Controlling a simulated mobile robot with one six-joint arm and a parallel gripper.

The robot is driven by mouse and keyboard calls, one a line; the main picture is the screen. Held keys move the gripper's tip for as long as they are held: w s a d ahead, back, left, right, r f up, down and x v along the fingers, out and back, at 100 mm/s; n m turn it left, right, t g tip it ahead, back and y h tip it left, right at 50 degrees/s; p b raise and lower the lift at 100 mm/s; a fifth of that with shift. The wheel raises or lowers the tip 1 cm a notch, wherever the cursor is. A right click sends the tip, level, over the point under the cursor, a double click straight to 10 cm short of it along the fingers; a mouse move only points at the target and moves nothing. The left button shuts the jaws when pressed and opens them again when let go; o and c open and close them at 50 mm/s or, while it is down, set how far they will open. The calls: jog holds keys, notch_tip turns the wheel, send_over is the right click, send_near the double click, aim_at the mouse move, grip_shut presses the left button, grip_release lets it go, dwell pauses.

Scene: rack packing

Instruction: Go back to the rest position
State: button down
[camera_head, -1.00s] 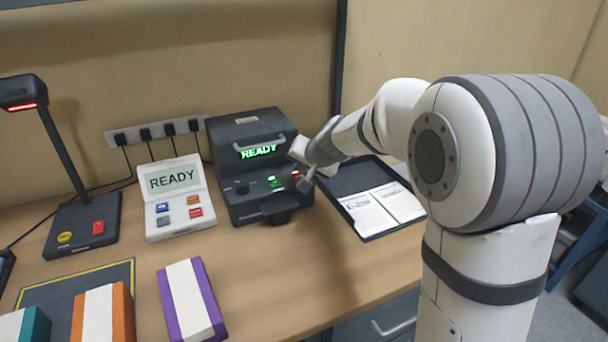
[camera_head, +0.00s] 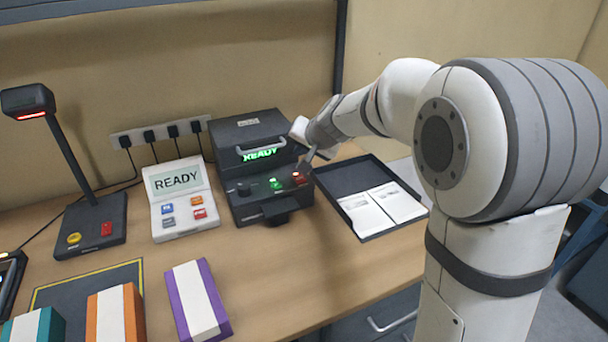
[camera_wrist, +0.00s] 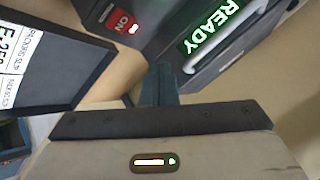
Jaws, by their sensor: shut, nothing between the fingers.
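My gripper (camera_head: 306,162) is shut and empty. In the head view it hangs by the right front of a dark machine (camera_head: 262,210) with a green READY display, close to the machine's red lit button (camera_head: 299,177). I cannot tell whether the fingers touch the machine. In the wrist view the shut fingers (camera_wrist: 160,82) point toward the machine, beside its light handle (camera_wrist: 225,38); the red ON button (camera_wrist: 123,20) shows to their upper left.
A dark tray (camera_head: 348,206) with white slips lies right of the machine. A white READY console (camera_head: 182,222), a scanner stand (camera_head: 90,228) and striped boxes, one purple (camera_head: 182,305), stand to the left. A wall (camera_head: 200,60) is behind. Some table between is bare.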

jog(key=s+d+f+n+g+h, duration=0.1)
jog(key=s+d, duration=0.3)
jog(key=s, duration=0.7)
jog(key=s+d+f+n+g+h, duration=0.1)
jog(key=s+d, duration=0.4)
jog(key=s, duration=0.6)
jog(key=s+d+f+n+g+h, duration=0.1)
jog(key=s+d+f+g+h, duration=0.1)
jog(key=s, duration=0.9)
jog(key=d+g, duration=0.1)
jog(key=d, duration=0.1)
jog(key=shift+s+d+g+p, duration=0.2)
jog(key=shift+d+g+p, duration=0.1)
jog(key=shift+d, duration=0.1)
jog(key=c, duration=2.1)
grip_release()
